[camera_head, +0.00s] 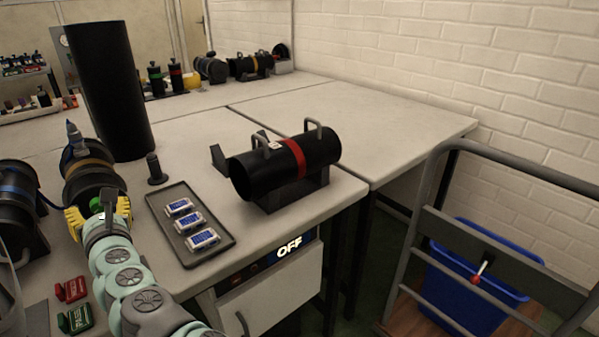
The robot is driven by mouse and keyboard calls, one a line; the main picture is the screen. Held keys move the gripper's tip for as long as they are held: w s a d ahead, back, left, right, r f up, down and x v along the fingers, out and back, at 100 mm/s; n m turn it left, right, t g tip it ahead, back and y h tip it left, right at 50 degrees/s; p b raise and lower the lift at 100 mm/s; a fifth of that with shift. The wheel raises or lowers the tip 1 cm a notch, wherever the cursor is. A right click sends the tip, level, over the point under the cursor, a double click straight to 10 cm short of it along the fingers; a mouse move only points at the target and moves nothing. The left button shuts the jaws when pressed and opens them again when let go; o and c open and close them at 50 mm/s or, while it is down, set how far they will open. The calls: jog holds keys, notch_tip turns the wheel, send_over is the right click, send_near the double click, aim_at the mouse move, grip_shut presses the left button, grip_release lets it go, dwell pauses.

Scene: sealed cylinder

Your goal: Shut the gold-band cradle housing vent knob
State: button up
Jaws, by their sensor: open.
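A black cylinder housing with a gold-brown band (88,168) lies at the left of the bench. A pointed blue-grey fitting (74,134) stands up at its far end. My gripper (97,211) is at the near end of this housing, with its yellow fingers spread apart. A small green piece (96,206) shows between the fingers; I cannot tell whether it is the vent knob. I cannot tell whether the fingers touch the housing. My mint-coloured arm and gripper hide much of the near end.
A red-band housing (293,158) lies mid-bench. A tray (222,228) holds blue-and-white packs. A tall black cylinder (108,90) stands behind. A blue-band housing (14,215) is close at left. Red (71,289) and green (75,320) clips lie in front. The right-hand bench (370,125) is clear.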

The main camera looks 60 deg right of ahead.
jog(key=shift+x, duration=1)
jog(key=shift+a, duration=0.1)
grip_shut()
